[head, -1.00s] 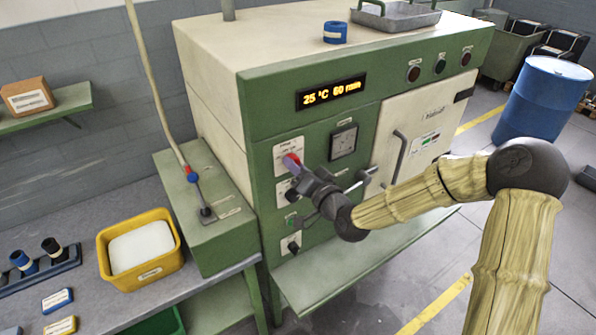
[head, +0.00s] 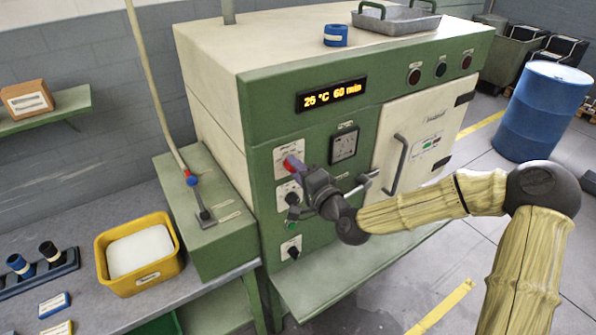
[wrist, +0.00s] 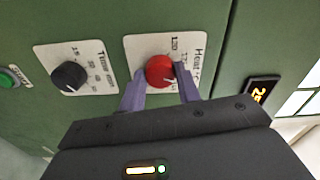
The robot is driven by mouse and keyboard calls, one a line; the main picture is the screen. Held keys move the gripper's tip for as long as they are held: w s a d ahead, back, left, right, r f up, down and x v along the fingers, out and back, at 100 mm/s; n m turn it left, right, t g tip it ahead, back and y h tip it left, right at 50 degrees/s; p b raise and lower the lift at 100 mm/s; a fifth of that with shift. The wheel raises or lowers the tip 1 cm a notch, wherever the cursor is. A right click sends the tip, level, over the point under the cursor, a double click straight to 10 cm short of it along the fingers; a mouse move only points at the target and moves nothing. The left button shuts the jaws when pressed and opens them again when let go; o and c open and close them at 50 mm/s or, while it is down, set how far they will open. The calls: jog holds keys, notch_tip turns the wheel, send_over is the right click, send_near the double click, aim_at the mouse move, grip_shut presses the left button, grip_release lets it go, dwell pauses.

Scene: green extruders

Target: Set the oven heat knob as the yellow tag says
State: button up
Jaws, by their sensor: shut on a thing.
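The red heat knob (wrist: 160,70) sits on a white dial plate marked "Heat" in the wrist view. It also shows on the green oven front (head: 290,163) in the head view. My gripper (wrist: 160,88) has its purple fingers shut on the knob, one on each side. The knob's white mark points to the lower right in the wrist view. The oven display (head: 331,95) reads about 26 °C and 60 min. A yellow tag (head: 58,328) lies on the bench, cut by the bottom edge; its writing is too small to read.
The black timer knob (wrist: 69,76) is beside the heat knob. A blue tag (head: 54,304) lies by the yellow one. A yellow bin (head: 178,262) stands on the bench. The oven door handle (head: 397,165) is right of my gripper.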

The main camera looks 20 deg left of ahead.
dwell(0.3)
jog(key=o, duration=1)
jog(key=shift+b+v, duration=6.2)
jog(key=shift+v, duration=2.55)
jog(key=shift+w, duration=0.1)
jog(key=shift+f, duration=0.1)
